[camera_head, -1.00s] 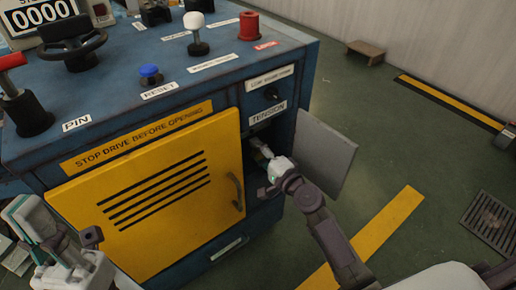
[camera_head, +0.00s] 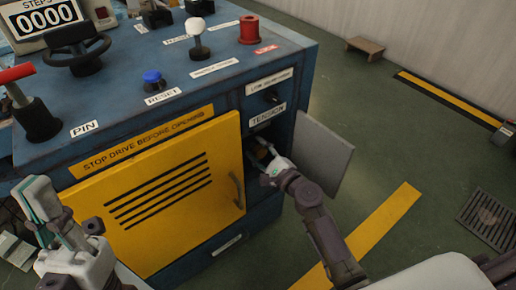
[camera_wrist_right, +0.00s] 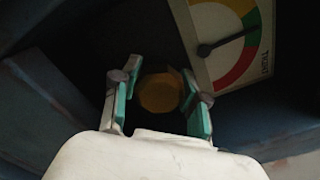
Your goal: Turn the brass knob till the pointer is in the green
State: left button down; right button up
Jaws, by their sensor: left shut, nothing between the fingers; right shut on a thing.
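The brass knob (camera_wrist_right: 160,92) sits in the dark recess in the right wrist view, between the fingers of my right gripper (camera_wrist_right: 159,104), which is shut on it. Beside it is a dial (camera_wrist_right: 228,70) with yellow, green and red bands. Its black pointer (camera_wrist_right: 228,40) reaches toward the border of green and red, on the side marked TIGHT; I cannot tell exactly which band its tip is on. In the head view my right gripper (camera_head: 272,166) reaches into the opening under the TENSION label. My left gripper (camera_head: 38,200) is shut and empty at the lower left.
The blue cabinet (camera_head: 290,75) has a closed yellow door (camera_head: 160,190) with a handle. The small grey door (camera_head: 322,155) stands open right of my right gripper. On top are a blue button (camera_head: 152,78), a white-knobbed lever (camera_head: 195,27) and a red knob (camera_head: 249,28).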

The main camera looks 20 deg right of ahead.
jog(key=shift+d+m, duration=0.1)
jog(key=shift+m, duration=0.2)
jog(key=o, duration=1.2)
jog(key=shift+f, duration=0.1)
jog(key=shift+c, duration=0.2)
jog(key=v, duration=1.2)
